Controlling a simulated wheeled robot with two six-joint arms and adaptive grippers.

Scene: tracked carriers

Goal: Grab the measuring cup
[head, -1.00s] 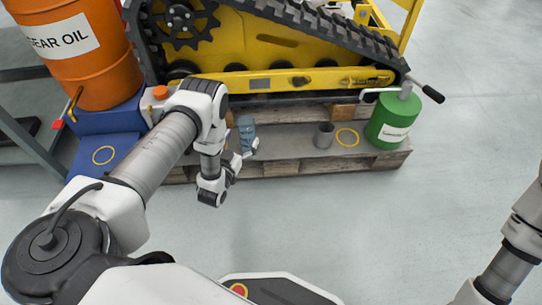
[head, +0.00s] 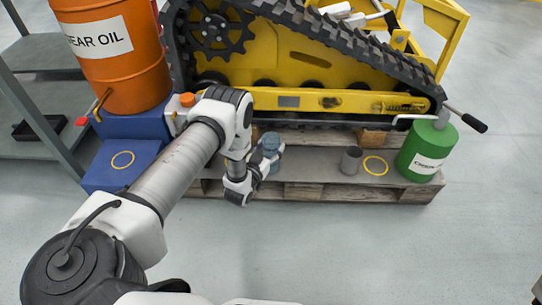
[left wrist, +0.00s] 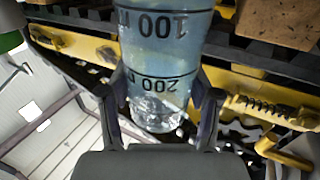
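The measuring cup (head: 271,141) is bluish and clear and stands at the pallet's front, left of the grey metal cup. In the left wrist view the measuring cup (left wrist: 165,45) appears upside down, with its 100 and 200 marks showing. My left gripper (head: 262,155) is at the cup and partly hides it in the head view. In the left wrist view the fingers of my left gripper (left wrist: 162,90) lie on both sides of the cup, close to its wall. I cannot tell whether they press on it. My right gripper is out of view.
The cup shares the wooden pallet (head: 310,168) with a grey metal cup (head: 351,160), a yellow ring (head: 376,172) and a green canister (head: 424,150). A yellow tracked carrier (head: 320,75) stands behind. An orange oil drum (head: 120,65) sits on a blue stand (head: 120,165) at left. The front floor is clear.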

